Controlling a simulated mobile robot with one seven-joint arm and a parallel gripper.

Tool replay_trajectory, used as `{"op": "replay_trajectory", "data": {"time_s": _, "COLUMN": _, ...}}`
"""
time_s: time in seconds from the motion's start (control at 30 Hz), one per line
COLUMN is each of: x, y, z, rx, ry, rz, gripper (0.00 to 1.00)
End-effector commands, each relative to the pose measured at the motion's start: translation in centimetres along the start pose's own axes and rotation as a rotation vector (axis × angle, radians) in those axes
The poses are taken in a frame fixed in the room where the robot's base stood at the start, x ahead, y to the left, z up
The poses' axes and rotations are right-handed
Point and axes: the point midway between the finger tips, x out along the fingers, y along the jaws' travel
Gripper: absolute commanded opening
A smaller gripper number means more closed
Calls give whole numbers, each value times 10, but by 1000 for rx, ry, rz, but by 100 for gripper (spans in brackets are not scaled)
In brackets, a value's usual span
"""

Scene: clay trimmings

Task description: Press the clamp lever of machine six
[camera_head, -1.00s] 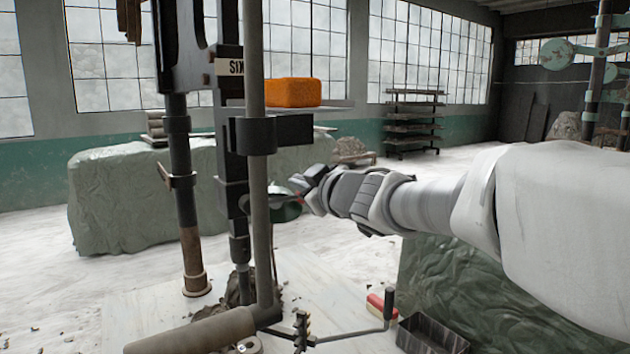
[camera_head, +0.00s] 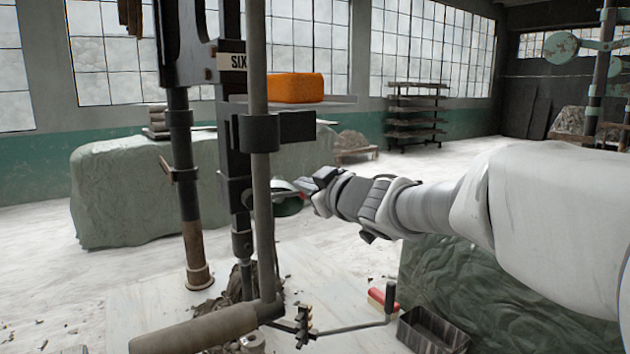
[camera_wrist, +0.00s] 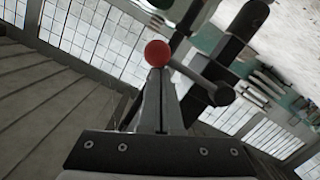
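Machine six (camera_head: 236,150) is a dark upright frame with a "SIX" plate (camera_head: 231,62), left of centre in the head view. In the wrist view a grey lever with a red ball knob (camera_wrist: 158,53) reaches out from a dark part of the machine. My gripper (camera_head: 300,186) comes in from the right at the machine's column, seen side-on. In the wrist view its two fingers (camera_wrist: 160,78) lie together, shut with nothing visible between them. Their tips appear right at the red knob. Whether they touch it I cannot tell. In the head view the lever is mostly hidden.
A grey post (camera_head: 262,200) stands in front of the machine. An orange block (camera_head: 296,88) sits on a shelf above my gripper. Wrapped green bulk (camera_head: 130,200) stands behind.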

Motion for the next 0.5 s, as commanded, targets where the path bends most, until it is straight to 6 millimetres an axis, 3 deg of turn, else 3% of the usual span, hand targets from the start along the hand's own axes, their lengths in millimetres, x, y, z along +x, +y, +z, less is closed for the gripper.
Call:
{"op": "replay_trajectory", "data": {"time_s": 0.3, "x": 1, "y": -1, "z": 6, "rx": 140, "ry": -4, "rz": -18, "gripper": 0}}
{"op": "replay_trajectory", "data": {"time_s": 0.5, "x": 2, "y": -5, "z": 17, "rx": 136, "ry": -5, "rz": -19, "gripper": 0}}
